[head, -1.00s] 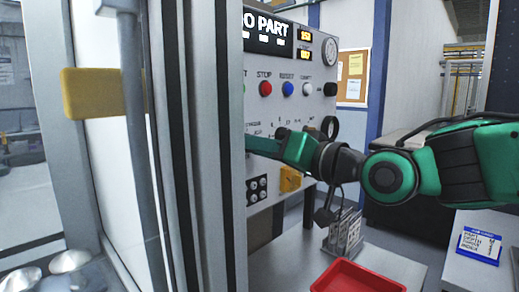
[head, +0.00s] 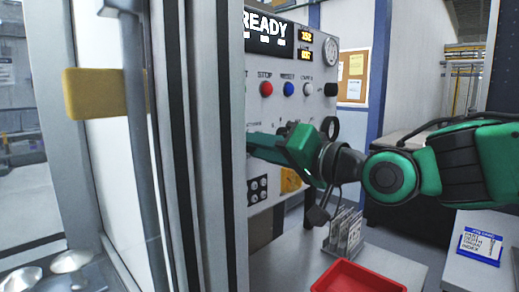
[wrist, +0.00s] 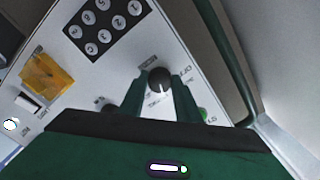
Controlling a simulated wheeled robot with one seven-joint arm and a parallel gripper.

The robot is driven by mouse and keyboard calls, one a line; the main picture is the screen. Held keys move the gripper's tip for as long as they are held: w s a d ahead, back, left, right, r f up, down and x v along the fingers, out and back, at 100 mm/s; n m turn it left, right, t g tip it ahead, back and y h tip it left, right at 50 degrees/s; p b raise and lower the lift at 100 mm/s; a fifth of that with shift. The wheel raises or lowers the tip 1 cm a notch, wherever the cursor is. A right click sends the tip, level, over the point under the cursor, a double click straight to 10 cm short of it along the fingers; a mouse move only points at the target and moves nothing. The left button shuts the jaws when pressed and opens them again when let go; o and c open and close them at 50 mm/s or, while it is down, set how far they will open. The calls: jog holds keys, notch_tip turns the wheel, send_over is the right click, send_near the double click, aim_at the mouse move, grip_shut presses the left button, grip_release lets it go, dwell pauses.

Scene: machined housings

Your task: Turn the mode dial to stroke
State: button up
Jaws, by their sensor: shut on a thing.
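A small black round dial (wrist: 159,79) with a white pointer mark sits on the pale panel in the wrist view. Small labels surround it, too blurred and tilted to read for certain. My gripper (wrist: 158,86) has its two green fingers on either side of the dial and is shut on it. In the head view my green gripper reaches left to the control panel (head: 286,107); its fingertips are hidden behind the grey door frame, and the dial cannot be seen there. The panel's display (head: 266,30) reads READY.
Red, blue and white buttons (head: 288,88) line the panel above my gripper. A keypad (wrist: 103,22) and a yellow-orange part (wrist: 47,77) lie near the dial. The grey door frame (head: 205,150) stands close on the left. A red tray (head: 355,278) rests on the bench below.

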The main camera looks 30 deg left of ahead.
jog(key=o, duration=0.9)
jog(key=shift+w+d, duration=0.25)
jog(key=shift+w, duration=0.25)
jog(key=shift+o, duration=0.8)
jog(key=shift+s, duration=0.25)
jog(key=v, duration=1)
jog(key=shift+d, duration=0.35)
